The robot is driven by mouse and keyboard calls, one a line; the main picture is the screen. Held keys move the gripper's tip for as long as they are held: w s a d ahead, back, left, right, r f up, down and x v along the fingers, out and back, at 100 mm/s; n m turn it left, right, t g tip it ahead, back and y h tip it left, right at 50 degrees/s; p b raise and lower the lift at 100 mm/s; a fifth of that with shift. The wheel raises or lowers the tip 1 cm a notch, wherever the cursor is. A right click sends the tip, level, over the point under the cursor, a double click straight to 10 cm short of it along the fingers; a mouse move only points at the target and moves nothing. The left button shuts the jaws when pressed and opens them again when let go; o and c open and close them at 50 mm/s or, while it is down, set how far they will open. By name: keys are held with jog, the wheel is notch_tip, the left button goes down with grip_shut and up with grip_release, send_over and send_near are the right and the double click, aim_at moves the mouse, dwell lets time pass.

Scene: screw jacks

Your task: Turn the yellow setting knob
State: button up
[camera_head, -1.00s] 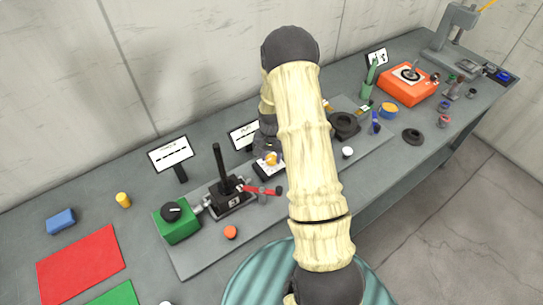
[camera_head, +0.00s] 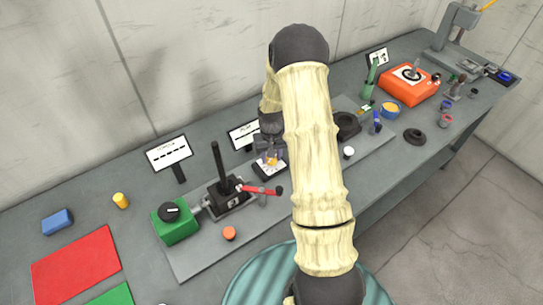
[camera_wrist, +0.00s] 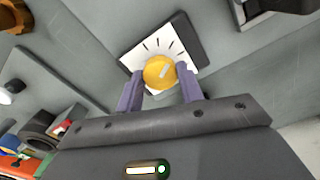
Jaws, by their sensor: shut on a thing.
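The yellow setting knob (camera_wrist: 160,72) is round with a pale pointer line, on a white dial plate (camera_wrist: 184,48) with black tick marks. My gripper (camera_wrist: 158,82) is at the knob in the wrist view, with one purple-grey finger on each side, shut on it. The pointer line slants toward the upper right of that view. In the head view the knob (camera_head: 271,161) shows only in small part beneath my gripper (camera_head: 270,150), and my arm covers the area right of it.
A black lever unit with a red handle (camera_head: 262,190) stands close left of the dial. A green box with a black knob (camera_head: 175,222) is farther left. A label stand (camera_head: 243,135) is behind.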

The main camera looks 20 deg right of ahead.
aim_at(271, 159)
jog(key=o, duration=1)
jog(key=shift+r, duration=0.1)
notch_tip(271, 159, up, 17)
jog(key=b, duration=0.3)
jog(key=shift+r, duration=0.15)
jog(key=shift+a, duration=0.15)
jog(key=s+a+n+t, duration=0.1)
jog(key=s+a, duration=0.4)
jog(key=s, duration=0.4)
jog(key=s+a+f+n+t, duration=0.1)
jog(key=s+a, duration=0.4)
jog(key=s, duration=0.4)
jog(key=shift+s+t, duration=0.15)
jog(key=shift+t, duration=0.15)
